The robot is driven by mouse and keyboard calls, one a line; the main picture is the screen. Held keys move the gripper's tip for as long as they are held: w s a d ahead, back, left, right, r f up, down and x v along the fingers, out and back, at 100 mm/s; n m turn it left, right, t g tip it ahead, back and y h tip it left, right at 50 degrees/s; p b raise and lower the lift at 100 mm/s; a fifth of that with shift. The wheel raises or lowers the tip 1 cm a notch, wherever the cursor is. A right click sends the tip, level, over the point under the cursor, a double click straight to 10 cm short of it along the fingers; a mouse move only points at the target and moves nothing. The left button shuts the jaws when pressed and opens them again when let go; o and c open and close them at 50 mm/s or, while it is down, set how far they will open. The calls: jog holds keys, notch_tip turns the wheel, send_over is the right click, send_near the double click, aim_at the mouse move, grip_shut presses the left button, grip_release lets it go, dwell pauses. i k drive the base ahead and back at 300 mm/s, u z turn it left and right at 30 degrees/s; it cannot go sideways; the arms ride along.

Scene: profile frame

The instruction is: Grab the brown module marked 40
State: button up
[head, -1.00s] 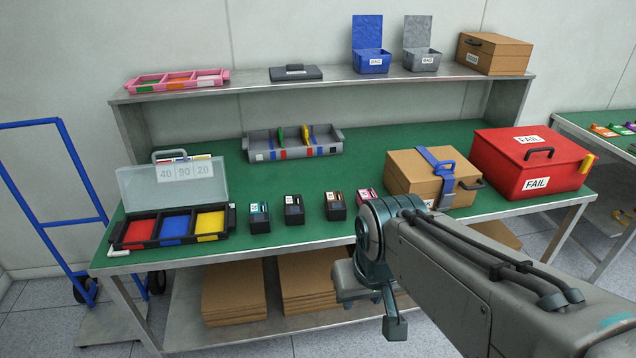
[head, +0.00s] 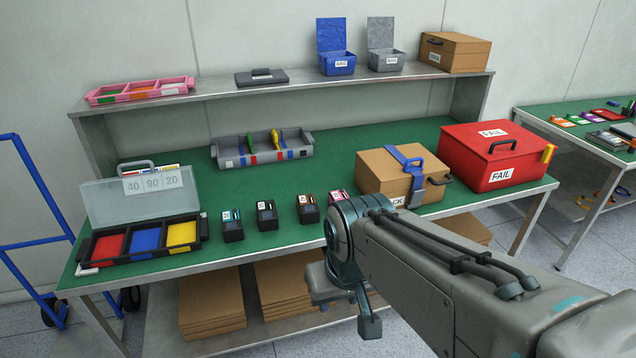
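Several small dark modules stand in a row near the front edge of the green bench top. The one with a brown top (head: 308,209) is third from the left; its label is too small to read. To its left are a black-topped module (head: 266,215) and a teal-topped one (head: 232,226); to its right is a pink-topped one (head: 338,199), partly hidden by my arm. My gripper (head: 345,305) hangs at the arm's end, in front of the bench and to the lower right of the brown module, apart from it.
An open case (head: 102,246) with red, blue and yellow compartments stands left of the modules. A grey divided tray (head: 262,160) lies behind them. A strapped cardboard box (head: 375,175) and a red FAIL box (head: 470,165) stand to the right. A raised shelf (head: 220,88) runs behind.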

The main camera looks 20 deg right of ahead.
aim_at(307, 207)
jog(key=u, duration=0.3)
jog(key=i, duration=1.25)
jog(key=z, duration=0.35)
